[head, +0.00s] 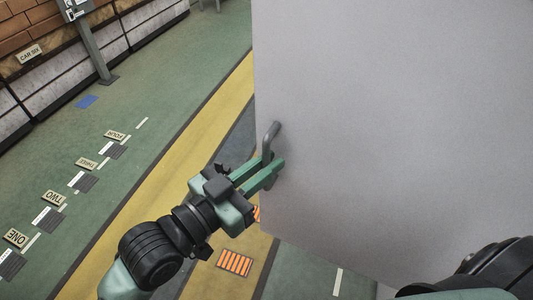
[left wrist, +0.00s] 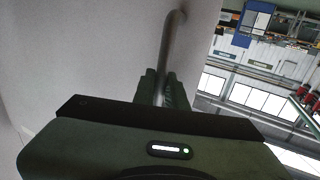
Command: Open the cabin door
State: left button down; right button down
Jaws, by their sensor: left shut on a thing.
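The cabin door (head: 400,120) is a large plain grey panel filling the right half of the head view. A grey bar handle (head: 272,132) stands out near its left edge. My left gripper (head: 272,172), with green fingers, is shut on the lower part of the handle. In the left wrist view the handle (left wrist: 171,45) runs up from between the fingers (left wrist: 162,88), with the pale door face (left wrist: 90,60) behind it. My right gripper is not in view; only part of my right arm shows at the lower right of the head view.
A green floor with a yellow strip (head: 150,165) lies left of the door. Number plates such as TWO (head: 54,198) lie along the floor. A brick wall (head: 30,25) and a grey post (head: 92,50) stand at upper left. An orange striped patch (head: 234,263) lies below my gripper.

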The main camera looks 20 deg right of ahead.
pick_arm(q)
jog(key=shift+s, duration=0.1)
jog(key=c, duration=1.5)
grip_release()
jog(key=shift+o, duration=0.2)
jog(key=shift+a, duration=0.15)
jog(key=b+v, duration=0.3)
jog(key=v, duration=0.4)
jog(key=shift+a, duration=0.25)
jog(key=shift+s, duration=0.15)
